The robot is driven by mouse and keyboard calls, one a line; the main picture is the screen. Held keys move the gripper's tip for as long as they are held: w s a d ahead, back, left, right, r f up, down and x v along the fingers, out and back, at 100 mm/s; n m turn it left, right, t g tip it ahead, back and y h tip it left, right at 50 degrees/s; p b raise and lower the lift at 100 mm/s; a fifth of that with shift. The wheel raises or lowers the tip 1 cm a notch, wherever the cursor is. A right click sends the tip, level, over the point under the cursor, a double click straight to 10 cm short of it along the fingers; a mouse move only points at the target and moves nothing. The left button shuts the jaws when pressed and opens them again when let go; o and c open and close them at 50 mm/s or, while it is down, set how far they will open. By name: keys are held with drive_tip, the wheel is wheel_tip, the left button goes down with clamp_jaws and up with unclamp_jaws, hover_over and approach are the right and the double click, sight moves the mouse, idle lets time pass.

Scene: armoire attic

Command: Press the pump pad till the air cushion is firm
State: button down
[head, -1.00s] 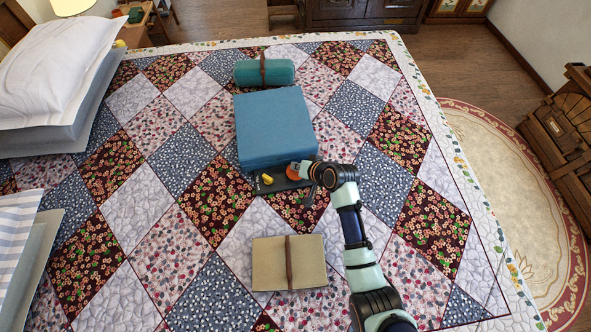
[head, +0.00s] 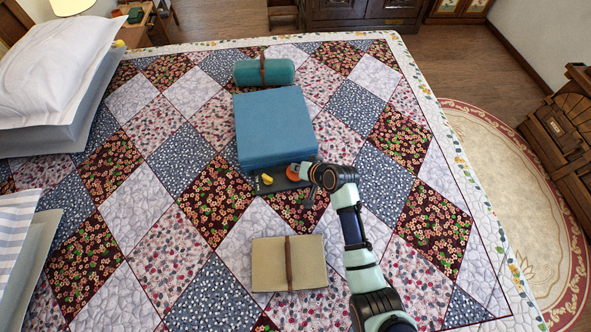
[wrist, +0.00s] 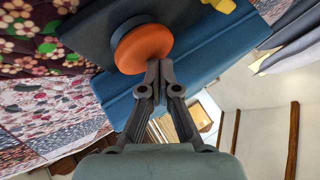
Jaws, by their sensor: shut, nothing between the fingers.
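The blue air cushion (head: 275,125) lies on the bed as a thick square block with straight edges. At its near edge lies a dark pump plate (head: 278,184) with a round orange pump pad (head: 293,172) and a small yellow piece (head: 267,180). My gripper (head: 300,172) is at the pad, its fingers partly hidden by my wrist. In the wrist view my gripper (wrist: 153,68) is shut and empty, its tips at the edge of the orange pad (wrist: 145,46). I cannot tell whether they press it. The yellow piece (wrist: 220,5) shows at the top.
A beige strapped bundle (head: 289,264) lies nearer on the quilt. A teal roll with a strap (head: 264,72) lies beyond the cushion. Pillows (head: 60,65) are stacked at the left. The quilt around the cushion's left and right sides is clear.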

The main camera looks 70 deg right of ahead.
drive_tip(key=shift+f+b, duration=0.35)
drive_tip(key=shift+f, duration=0.25)
idle(0.6)
drive_tip(key=shift+r+p, duration=1.4)
drive_tip(key=shift+r, duration=0.05)
wheel_tip(320, 180, up, 5)
drive_tip(key=p, duration=0.5)
drive_tip(key=shift+r, duration=0.1)
drive_tip(key=shift+a, duration=0.1)
